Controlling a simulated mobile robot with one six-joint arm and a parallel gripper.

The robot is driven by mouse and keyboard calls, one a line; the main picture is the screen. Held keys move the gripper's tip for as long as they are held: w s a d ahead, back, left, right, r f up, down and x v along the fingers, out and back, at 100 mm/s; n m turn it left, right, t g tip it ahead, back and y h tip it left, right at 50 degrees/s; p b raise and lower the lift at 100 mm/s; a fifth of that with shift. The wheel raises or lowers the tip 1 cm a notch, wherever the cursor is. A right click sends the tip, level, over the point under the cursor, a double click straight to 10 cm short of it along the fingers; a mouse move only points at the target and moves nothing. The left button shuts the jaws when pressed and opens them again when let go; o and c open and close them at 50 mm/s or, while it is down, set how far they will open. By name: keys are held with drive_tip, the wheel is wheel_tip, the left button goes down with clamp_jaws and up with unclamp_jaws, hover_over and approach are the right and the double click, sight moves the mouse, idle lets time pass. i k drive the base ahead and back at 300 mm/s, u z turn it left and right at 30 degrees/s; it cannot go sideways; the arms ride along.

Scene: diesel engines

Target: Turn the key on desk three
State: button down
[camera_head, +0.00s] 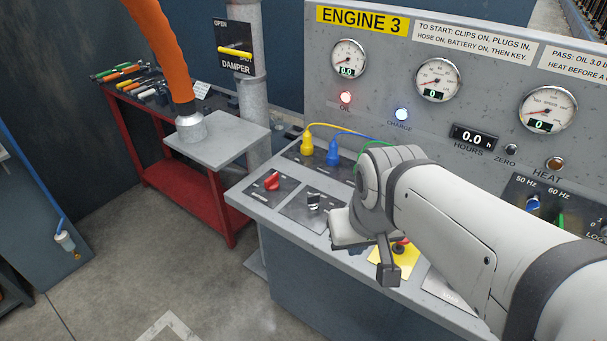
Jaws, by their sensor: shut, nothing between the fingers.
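The desk under the ENGINE 3 sign (362,20) is a grey console with a sloped top. What looks like the key (314,201), a small dark and silver piece, stands upright on a grey plate near the desk's left front. My gripper (387,275) is shut and empty, pointing down over the front of the desk, right of the key and apart from it. My wrist and arm hide part of the desk top behind it.
A red rotary knob (272,182) sits left of the key. Yellow (307,147) and blue (333,152) plugs with cables stand behind it. A yellow plate (380,262) with a red-topped control lies beside my gripper. The OIL lamp (345,97) and CHARGE lamp (402,114) are lit. An orange hose (165,45) hangs left.

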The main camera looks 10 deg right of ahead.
sight(312, 200)
drive_tip(key=k, duration=0.9)
drive_tip(key=u, duration=0.4)
drive_tip(key=i, duration=1.55)
drive_tip(key=z, duration=0.7)
